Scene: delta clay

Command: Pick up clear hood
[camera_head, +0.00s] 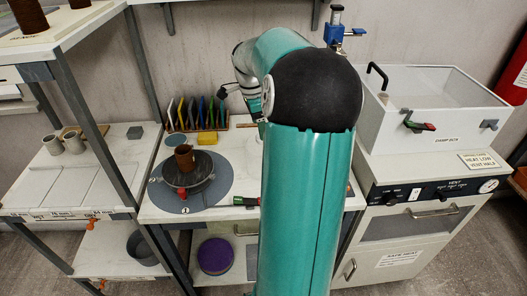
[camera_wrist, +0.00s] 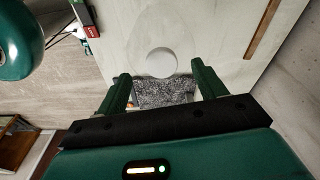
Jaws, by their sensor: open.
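In the wrist view, a pale round knob (camera_wrist: 161,62) lies between my fingertips. A faint, see-through rounded outline around and above it looks like the clear hood (camera_wrist: 165,25), on the white worktop. My gripper (camera_wrist: 160,69) is open, one green finger on each side of the knob, with nothing held. I cannot tell how far above the knob the fingers are. In the head view my teal arm hides the gripper and the hood.
A speckled grey patch (camera_wrist: 165,92) shows beyond the fingers. A damp box (camera_head: 437,122) stands at right, shelves at left.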

